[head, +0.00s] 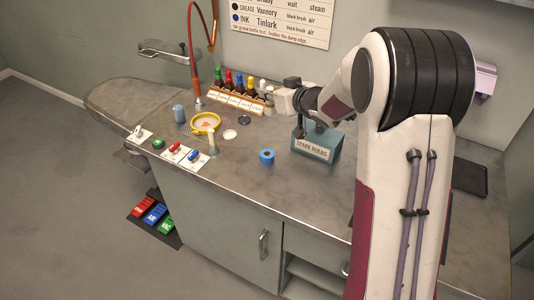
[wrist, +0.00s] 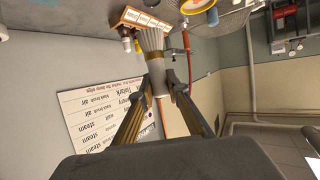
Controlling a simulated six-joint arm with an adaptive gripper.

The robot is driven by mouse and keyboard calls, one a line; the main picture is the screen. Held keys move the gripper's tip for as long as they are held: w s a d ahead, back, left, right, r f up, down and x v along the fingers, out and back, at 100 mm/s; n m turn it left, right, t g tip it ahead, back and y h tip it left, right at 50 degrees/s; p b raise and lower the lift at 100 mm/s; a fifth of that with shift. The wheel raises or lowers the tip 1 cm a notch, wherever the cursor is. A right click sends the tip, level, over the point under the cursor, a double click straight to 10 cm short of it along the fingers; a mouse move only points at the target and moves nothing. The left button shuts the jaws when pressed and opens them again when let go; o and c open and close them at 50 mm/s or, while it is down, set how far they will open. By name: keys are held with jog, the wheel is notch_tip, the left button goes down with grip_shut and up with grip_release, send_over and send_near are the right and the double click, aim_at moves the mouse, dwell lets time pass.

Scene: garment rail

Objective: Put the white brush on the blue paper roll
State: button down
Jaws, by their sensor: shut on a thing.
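In the wrist view my gripper (wrist: 159,86) is shut on a pale brush (wrist: 152,42), with a finger on either side of its whitish handle. Its greyish bristles fan out beyond the fingertips. In the head view my wrist hides the fingers and I cannot make out the held brush. A short bright blue roll (head: 267,157) with a hole on top stands alone on the grey worktop (head: 240,170). A pale blue upright cylinder (head: 179,113) stands farther left. I cannot tell for certain which is the paper roll.
A labelled teal box (head: 317,146) stands beneath my wrist. A bottle rack (head: 238,101) is behind; a yellow-rimmed dish (head: 205,123), a beige upright object (head: 212,144) and coloured items on cards (head: 185,156) are left. The worktop around the bright blue roll is clear.

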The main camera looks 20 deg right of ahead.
jog(key=shift+n+y, duration=0.4)
jog(key=shift+y, duration=0.2)
jog(key=s, duration=0.1)
jog(key=s+a+f, duration=0.1)
jog(key=s, duration=0.1)
jog(key=s+a, duration=0.1)
jog(key=shift+s+a+f, duration=0.1)
jog(key=shift+s+f, duration=0.25)
jog(key=shift+s, duration=0.05)
send_over(267, 154)
notch_tip(267, 154, down, 6)
jog(key=shift+f, duration=0.15)
jog(key=shift+g, duration=0.3)
jog(key=shift+f, duration=1.85)
jog(key=shift+f, duration=0.1)
jog(key=c, duration=2)
grip_release()
jog(key=shift+o, duration=0.2)
